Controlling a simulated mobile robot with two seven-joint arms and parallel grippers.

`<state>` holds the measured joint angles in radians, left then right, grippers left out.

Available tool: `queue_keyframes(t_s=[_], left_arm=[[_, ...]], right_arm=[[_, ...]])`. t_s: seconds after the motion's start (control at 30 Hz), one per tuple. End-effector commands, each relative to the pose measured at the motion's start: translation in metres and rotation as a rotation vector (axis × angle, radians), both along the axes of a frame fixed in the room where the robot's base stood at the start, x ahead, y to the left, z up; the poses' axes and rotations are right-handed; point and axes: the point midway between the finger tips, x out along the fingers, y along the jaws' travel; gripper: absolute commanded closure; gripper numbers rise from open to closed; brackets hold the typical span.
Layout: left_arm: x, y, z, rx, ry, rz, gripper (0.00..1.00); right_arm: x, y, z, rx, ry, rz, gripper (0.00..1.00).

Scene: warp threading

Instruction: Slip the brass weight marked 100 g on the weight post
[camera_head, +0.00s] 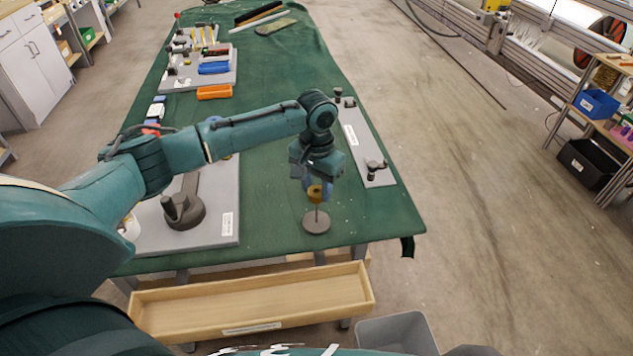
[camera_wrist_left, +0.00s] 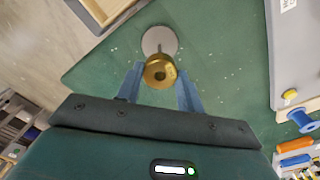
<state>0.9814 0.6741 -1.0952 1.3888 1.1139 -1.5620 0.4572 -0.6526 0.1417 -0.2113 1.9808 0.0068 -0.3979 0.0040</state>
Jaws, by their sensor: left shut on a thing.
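The brass weight (camera_head: 315,192) is between the fingers of my left gripper (camera_head: 318,184). In the left wrist view the weight (camera_wrist_left: 159,72) shows as a round brass piece with a darker centre, between the two blue fingers (camera_wrist_left: 160,85). Its marking cannot be read. The weight post (camera_head: 317,221) is a thin upright rod on a round grey base near the table's front edge. Its base also shows in the left wrist view (camera_wrist_left: 160,37). The weight is above the base, in line with the rod; whether the rod enters it, I cannot tell. My right gripper is out of view.
A grey board (camera_head: 226,190) with a dark round fitting lies left of the post. A narrow grey plate (camera_head: 362,148) with dark knobs lies to the right. A wooden tray (camera_head: 255,303) is below the table's front edge. Green cloth (camera_head: 270,215) around the post is clear.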

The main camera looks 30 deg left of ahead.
Motion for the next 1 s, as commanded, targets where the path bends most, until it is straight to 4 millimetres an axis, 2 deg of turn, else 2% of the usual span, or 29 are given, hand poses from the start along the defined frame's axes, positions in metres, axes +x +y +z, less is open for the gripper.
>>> queue_keyframes(t_s=[0.63,1.0], left_arm=[[-0.0001,-0.0002,-0.0006,0.0,0.0,0.0,0.87],[-0.0002,-0.0003,-0.0007,0.0,0.001,0.0,0.87]], right_arm=[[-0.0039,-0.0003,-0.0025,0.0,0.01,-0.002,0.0],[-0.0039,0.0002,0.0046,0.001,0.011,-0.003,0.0]])
